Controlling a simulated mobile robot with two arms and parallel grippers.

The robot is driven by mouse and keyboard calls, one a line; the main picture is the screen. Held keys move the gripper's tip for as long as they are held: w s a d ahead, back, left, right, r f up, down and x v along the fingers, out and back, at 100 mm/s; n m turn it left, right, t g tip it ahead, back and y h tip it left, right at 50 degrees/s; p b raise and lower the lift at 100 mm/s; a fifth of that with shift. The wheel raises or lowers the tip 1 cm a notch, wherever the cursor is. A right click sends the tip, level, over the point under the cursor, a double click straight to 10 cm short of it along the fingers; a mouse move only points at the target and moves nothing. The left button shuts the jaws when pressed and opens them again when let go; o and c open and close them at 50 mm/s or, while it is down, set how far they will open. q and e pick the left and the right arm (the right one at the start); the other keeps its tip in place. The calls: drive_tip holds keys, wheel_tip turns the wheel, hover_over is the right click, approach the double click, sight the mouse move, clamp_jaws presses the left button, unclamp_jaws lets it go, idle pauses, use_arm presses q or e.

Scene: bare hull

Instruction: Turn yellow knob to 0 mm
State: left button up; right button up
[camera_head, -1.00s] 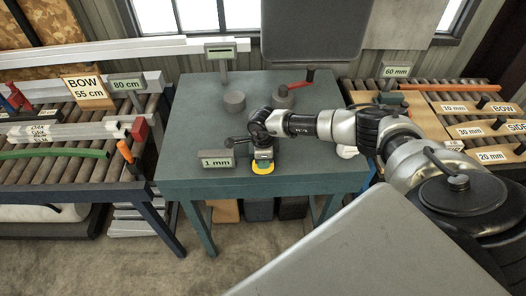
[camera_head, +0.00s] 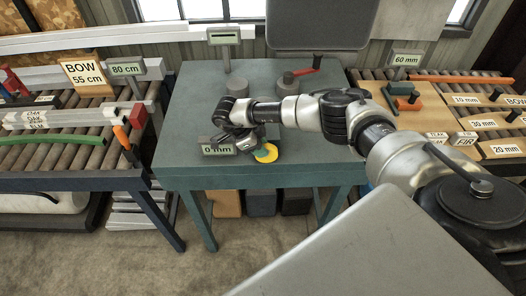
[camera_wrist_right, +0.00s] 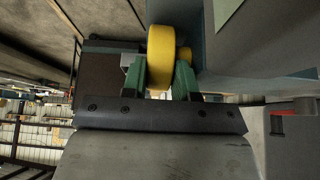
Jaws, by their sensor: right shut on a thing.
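The yellow knob (camera_head: 267,154) is at the front of the green-grey table, beside a small grey sign that reads 0 mm (camera_head: 217,149). My right gripper (camera_head: 252,141) is at the knob, its arm reaching in from the right. In the right wrist view the knob (camera_wrist_right: 160,52) is a thick yellow disc between the two green fingers of my right gripper (camera_wrist_right: 160,78), which are shut on it. The arm hides part of the knob's surroundings in the head view. My left gripper is not in view.
The green-grey table (camera_head: 185,120) also bears two grey cylinders, one with a red lever (camera_head: 303,72), and a small display post (camera_head: 223,38). Roller conveyors with labelled parts stand left (camera_head: 75,165) and right (camera_head: 440,85). The table's left part is clear.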

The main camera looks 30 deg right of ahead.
drive_tip(key=shift+w+a+f+g+h+b, duration=0.2)
drive_tip(key=shift+g+h+b, duration=0.1)
drive_tip(key=shift+h+b, duration=0.3)
drive_tip(key=shift+w+a+f+g+h+b, duration=0.15)
drive_tip(key=shift+g+h+b, duration=0.2)
drive_tip(key=shift+b, duration=0.4)
drive_tip(key=shift+s+r+h+b, duration=0.1)
drive_tip(key=shift+h+b, duration=0.25)
drive_tip(key=o, duration=0.6)
drive_tip(key=shift+o, duration=0.2)
